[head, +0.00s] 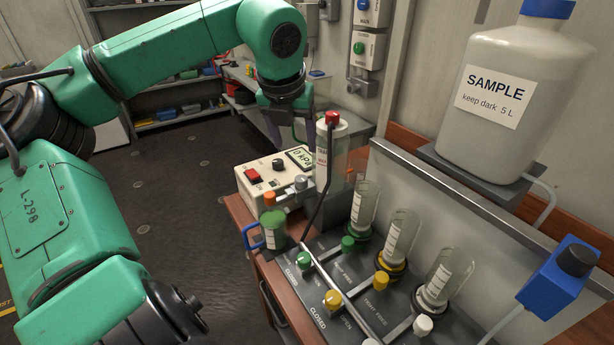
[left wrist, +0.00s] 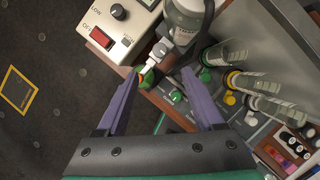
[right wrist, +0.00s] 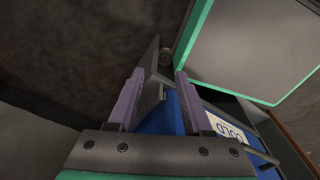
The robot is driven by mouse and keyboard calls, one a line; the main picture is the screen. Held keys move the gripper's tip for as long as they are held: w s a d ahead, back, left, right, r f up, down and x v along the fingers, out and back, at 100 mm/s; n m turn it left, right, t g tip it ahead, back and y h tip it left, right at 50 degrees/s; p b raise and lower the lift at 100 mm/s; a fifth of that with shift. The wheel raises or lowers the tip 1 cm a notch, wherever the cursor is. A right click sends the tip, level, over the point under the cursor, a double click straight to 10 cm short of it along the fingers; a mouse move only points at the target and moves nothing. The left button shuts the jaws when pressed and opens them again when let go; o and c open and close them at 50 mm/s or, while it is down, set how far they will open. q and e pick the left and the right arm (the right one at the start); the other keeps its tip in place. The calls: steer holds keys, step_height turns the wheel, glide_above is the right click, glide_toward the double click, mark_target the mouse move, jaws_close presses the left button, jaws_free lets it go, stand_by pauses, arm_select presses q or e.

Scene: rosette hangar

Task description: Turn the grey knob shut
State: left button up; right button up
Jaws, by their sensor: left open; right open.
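A small grey knob (head: 301,183) sits on the tap at the foot of a clear bottle (head: 325,160) with a red top. In the left wrist view the grey knob (left wrist: 160,50) shows just beyond my fingertips, above the pale spout. My left gripper (head: 297,140) points down over the bench by the bottle. It is open and empty, its purple fingers apart from the knob. A jug of green liquid (head: 273,232) with a blue handle stands below the orange tip. My right gripper (right wrist: 158,75) is open and empty, seen only in its own wrist view.
A cream box (head: 262,172) with a red switch stands beside the tap. A dark panel with coloured knobs and several clear tubes (head: 400,240) is to the right. A large sample bottle (head: 495,100) stands on a shelf. A blue bin (right wrist: 175,115) is near my right gripper.

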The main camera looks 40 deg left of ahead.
mark_target(301, 178)
arm_select(q)
steer(key=p+x, duration=0.2)
steer(key=x, duration=1.1)
steer(key=shift+s+f, duration=0.1)
steer(key=shift+f, duration=0.05)
steer(key=shift+a+f, duration=0.15)
steer(key=shift+f, duration=0.1)
steer(key=shift+c, duration=0.9)
jaws_close()
